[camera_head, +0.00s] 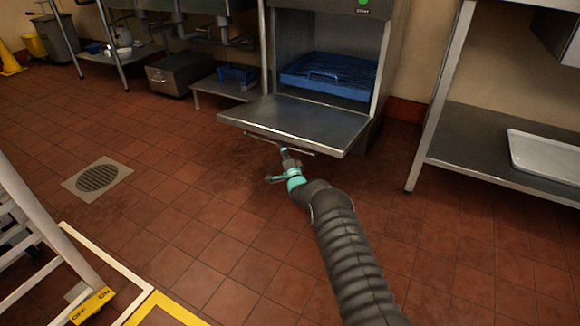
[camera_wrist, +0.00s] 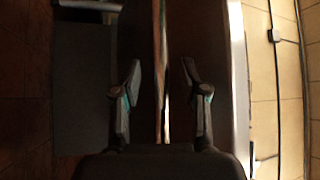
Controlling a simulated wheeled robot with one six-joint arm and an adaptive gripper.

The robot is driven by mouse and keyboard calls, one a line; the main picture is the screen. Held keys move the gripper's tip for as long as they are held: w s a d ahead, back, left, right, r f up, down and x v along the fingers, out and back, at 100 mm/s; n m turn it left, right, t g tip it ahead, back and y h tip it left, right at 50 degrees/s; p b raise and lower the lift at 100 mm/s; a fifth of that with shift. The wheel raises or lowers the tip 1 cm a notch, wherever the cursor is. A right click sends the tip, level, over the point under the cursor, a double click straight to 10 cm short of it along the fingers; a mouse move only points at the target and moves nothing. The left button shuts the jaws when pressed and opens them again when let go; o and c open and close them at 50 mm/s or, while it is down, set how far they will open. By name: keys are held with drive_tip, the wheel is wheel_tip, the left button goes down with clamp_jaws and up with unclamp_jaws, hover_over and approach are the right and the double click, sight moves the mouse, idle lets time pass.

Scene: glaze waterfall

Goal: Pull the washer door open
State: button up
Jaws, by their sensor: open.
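The washer (camera_head: 388,75) stands at the top centre of the head view. Its steel door (camera_head: 300,122) is folded down and lies about flat in front of the opening. A thin handle bar (camera_head: 262,138) runs along the door's front edge. My gripper (camera_head: 284,152) is at the middle of this bar; whether it touches it I cannot tell. In the wrist view my gripper (camera_wrist: 160,72) has its fingers apart, with a narrow bright strip between them. The wrist view is dark, and I cannot tell whether this strip is the handle or the door's edge.
A blue rack (camera_head: 330,75) sits inside the washer. A steel table with a white tray (camera_head: 545,155) on its lower shelf is at the right. A floor drain (camera_head: 97,178) and a white-railed cart or stair (camera_head: 40,215) are at the left. The tiled floor between is clear.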

drive_tip(key=v, duration=0.9)
drive_tip(key=shift+d, duration=0.15)
drive_tip(key=shift+s+f, duration=0.1)
drive_tip(key=shift+s, duration=0.05)
